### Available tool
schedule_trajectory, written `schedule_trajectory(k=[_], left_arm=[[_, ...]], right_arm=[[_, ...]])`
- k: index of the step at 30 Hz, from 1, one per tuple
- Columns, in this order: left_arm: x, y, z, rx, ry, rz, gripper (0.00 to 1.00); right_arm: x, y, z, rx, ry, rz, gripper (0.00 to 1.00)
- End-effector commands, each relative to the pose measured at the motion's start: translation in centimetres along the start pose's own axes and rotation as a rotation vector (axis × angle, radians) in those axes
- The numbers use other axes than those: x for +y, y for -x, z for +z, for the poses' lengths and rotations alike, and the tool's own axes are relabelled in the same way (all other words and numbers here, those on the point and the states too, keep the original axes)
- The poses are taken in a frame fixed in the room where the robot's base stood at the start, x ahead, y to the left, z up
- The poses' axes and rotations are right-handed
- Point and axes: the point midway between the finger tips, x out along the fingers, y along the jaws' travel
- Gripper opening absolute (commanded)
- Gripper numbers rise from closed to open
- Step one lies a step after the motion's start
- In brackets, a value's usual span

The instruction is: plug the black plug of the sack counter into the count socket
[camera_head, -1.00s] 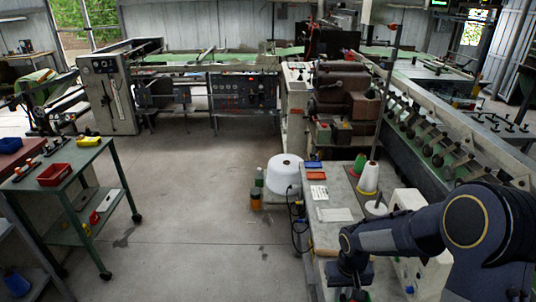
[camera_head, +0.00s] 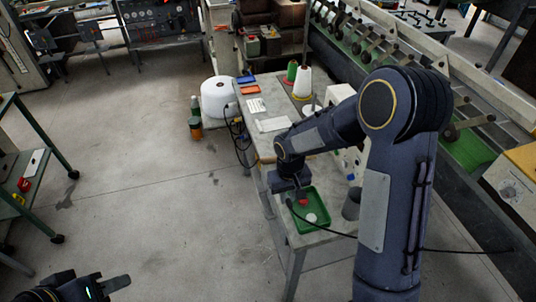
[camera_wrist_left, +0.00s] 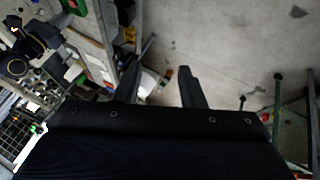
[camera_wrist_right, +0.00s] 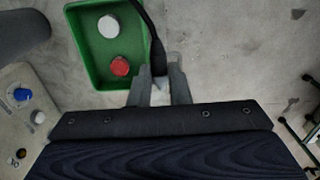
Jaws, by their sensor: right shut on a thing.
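My right gripper (camera_head: 292,192) is over the near end of the bench, beside a green tray. In the right wrist view its fingers (camera_wrist_right: 160,92) are closed around the black plug (camera_wrist_right: 158,65), whose black cable leads up out of the picture. In the head view the cable (camera_head: 335,234) runs off to the right. A pale panel (camera_wrist_right: 18,125) with blue, white and dark round fittings shows in the right wrist view; I cannot tell which is the count socket. My left gripper (camera_head: 108,287) is low at the left, its fingers (camera_wrist_left: 158,85) apart and empty.
The green tray (camera_wrist_right: 80,55) holds a white and a red round piece. A grey cup (camera_head: 352,203) stands right of it. Thread cones (camera_head: 302,82) and a white card (camera_head: 272,124) are further back on the bench.

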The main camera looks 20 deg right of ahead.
Motion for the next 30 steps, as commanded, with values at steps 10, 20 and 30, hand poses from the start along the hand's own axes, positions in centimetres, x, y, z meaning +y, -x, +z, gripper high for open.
schedule_trajectory(k=[10, 20, 30], left_arm=[[0.0, 0.0, 0.0, 0.0, 0.0, 0.0, 0.36], [0.0, 0.0, 0.0, 0.0, 0.0, 0.0, 0.36], [1.5, -1.0, -1.5, 0.01, 0.058, 0.043, 0.43]], right_arm=[[-6.9, 4.7, -2.1, 0.012, 0.308, -0.006, 0.0], [-13.2, 9.1, -3.9, 0.009, 0.612, -0.005, 0.0], [-14.7, 10.1, -4.3, 0.006, 0.689, -0.005, 0.0]])
